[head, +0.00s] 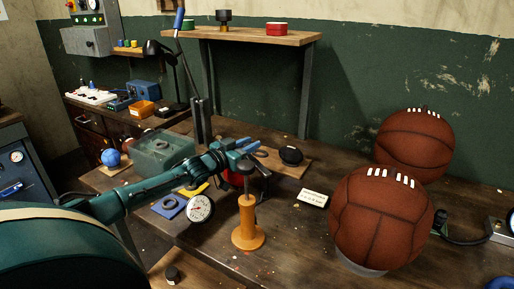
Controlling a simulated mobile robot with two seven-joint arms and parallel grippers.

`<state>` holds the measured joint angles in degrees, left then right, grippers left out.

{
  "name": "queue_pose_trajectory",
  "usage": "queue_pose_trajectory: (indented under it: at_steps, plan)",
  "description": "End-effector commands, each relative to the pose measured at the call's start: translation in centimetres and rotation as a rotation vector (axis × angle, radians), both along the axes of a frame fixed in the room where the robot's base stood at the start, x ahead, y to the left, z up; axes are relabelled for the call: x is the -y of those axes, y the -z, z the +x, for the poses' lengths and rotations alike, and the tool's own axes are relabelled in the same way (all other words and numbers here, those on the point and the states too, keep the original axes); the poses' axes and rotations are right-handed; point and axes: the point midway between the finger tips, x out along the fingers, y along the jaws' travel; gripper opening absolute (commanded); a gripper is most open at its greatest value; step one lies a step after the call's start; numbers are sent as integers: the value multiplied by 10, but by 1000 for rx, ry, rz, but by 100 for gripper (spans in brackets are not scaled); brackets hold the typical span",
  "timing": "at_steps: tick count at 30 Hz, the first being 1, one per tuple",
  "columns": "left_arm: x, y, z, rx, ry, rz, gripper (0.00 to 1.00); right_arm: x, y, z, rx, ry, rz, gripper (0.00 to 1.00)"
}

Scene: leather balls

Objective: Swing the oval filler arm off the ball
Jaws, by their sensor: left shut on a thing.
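Two brown laced balls are on the bench at the right. The near ball (380,222) rests on a pale ring base (358,264), and the far ball (415,140) is partly behind it. My left gripper (245,163) reaches in from the left and is shut by the dark top (245,169) of an orange post (248,218), well left of the balls. Its jaws are small here, and their exact grip is hard to see. I cannot clearly make out an oval filler arm on either ball. My right gripper is not in view.
A pressure gauge (200,208) shows below my left forearm. A black oval piece (291,155) lies on a wooden board behind the post. A white card (313,198) lies left of the near ball. A black hose (458,238) runs at its right. A shelf (250,36) stands behind.

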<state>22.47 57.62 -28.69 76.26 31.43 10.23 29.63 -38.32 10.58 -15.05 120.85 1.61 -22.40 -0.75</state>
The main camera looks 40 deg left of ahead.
Motion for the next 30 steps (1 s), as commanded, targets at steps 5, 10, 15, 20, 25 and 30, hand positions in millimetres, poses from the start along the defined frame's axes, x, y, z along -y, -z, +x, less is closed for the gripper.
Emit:
queue_pose_trajectory:
  at_steps: [5, 10, 15, 20, 25, 30]
  plan:
    - [-4, 0, -2, 1, 7, -1, 0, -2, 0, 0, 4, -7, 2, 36]
    - [-4, -1, -3, 2, 9, -2, 0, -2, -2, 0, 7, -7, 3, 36]
    - [-4, -1, -3, 2, 8, -2, 0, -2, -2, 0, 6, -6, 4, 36]
    - [-3, -1, -2, 2, 8, -1, 38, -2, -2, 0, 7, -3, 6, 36]
    - [-3, -1, -2, 2, 8, -1, 48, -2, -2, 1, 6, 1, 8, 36]
    - [-3, -1, -2, 2, 8, -1, 48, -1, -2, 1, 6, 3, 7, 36]
